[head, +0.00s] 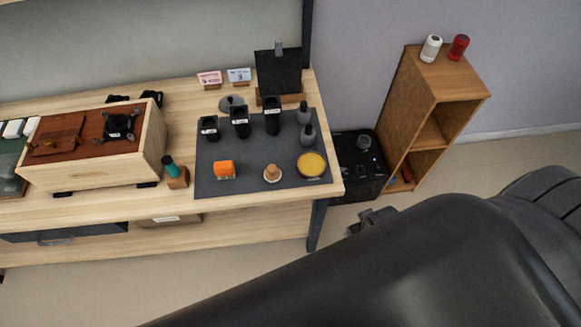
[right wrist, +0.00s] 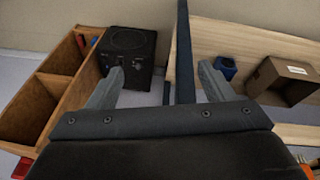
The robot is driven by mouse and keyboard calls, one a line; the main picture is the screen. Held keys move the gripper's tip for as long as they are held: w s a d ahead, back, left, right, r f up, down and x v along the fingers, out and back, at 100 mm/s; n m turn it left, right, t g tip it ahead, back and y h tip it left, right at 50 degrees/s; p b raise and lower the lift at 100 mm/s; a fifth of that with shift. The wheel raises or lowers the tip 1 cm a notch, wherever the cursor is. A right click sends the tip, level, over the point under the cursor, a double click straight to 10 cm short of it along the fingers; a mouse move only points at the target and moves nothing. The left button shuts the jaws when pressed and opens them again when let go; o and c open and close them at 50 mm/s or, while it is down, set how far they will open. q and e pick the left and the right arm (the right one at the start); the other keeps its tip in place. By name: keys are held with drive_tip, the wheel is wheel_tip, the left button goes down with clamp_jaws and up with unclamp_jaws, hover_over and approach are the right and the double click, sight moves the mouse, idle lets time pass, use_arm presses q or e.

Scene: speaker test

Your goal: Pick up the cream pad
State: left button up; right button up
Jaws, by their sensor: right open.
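A small round cream piece with a tan, knob-like top (head: 272,173) sits near the front edge of the dark grey mat (head: 240,150); it is the only thing that looks like the cream pad, though I cannot be sure. An orange block (head: 224,169) lies to its left and a yellow disc (head: 311,164) to its right. My right gripper (right wrist: 160,70) is open in the right wrist view, with nothing held between its fingers. A dark table leg (right wrist: 183,30) shows beyond them. The cream piece is not visible in that view. My left gripper is not in view.
Several black and grey upright pieces (head: 240,122) stand behind the cream piece. A wooden box (head: 95,165) is at left. A black speaker box (head: 358,185) and wooden shelf (head: 415,110) stand right of the table. My right arm covers the lower right.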

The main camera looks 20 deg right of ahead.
drive_tip(key=w+a+r+m+p, duration=0.2)
drive_tip(key=w+r, duration=0.2)
drive_tip(key=r, duration=0.7)
drive_tip(key=w+a+r+m+g+y, duration=0.1)
drive_tip(key=w+a+r+m, duration=0.3)
drive_tip(key=w+a, duration=0.5)
drive_tip(key=w+a+r+m+g+y, duration=0.1)
drive_tip(key=w+a+r+m+g, duration=0.25)
drive_tip(key=w, duration=0.95)
drive_tip(key=t+b, duration=0.2)
drive_tip(key=b, duration=0.3)
hover_over(272, 168)
wheel_tip(272, 168, down, 5)
drive_tip(key=f+p, duration=0.1)
drive_tip(key=f, duration=0.4)
drive_tip(key=shift+s+f+p, duration=0.15)
drive_tip(key=shift+s+p, duration=0.05)
drive_tip(key=shift+p, duration=0.1)
drive_tip(key=shift+w+f, duration=0.1)
drive_tip(key=shift+f, duration=0.95)
drive_tip(key=shift+w+f+p, duration=0.15)
drive_tip(key=shift+f+p, duration=0.35)
drive_tip(key=shift+f, duration=1.5)
